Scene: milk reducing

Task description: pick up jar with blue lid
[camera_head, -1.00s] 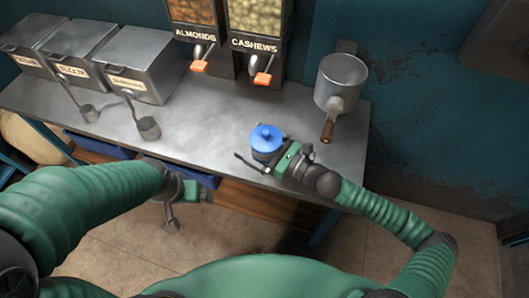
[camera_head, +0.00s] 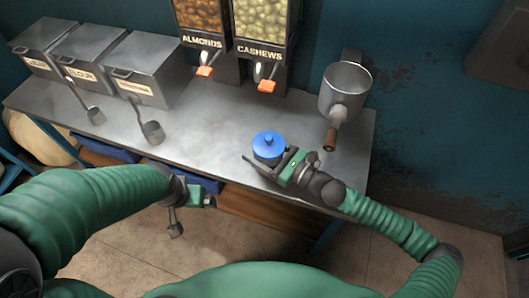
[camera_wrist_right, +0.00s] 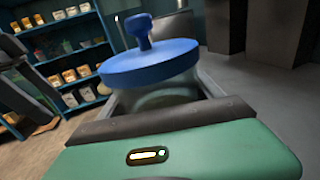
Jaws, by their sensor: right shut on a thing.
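The jar with the blue lid (camera_head: 268,146) stands on the metal table near its front edge. My right gripper (camera_head: 270,163) is shut on the jar, with its fingers around the body below the lid. In the right wrist view, the blue lid (camera_wrist_right: 149,63) with its knob fills the upper middle, and the glassy jar body (camera_wrist_right: 165,98) shows below it, partly hidden by the gripper. My left gripper (camera_head: 175,222) hangs in front of the table, away from the jar; its finger opening is not clear.
The metal table (camera_head: 205,125) holds lidded bins (camera_head: 140,68) and scoops (camera_head: 152,132) at the left. Almond and cashew dispensers (camera_head: 262,35) stand at the back. A metal pot with a wooden handle (camera_head: 346,88) is at the right. The table's middle is clear.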

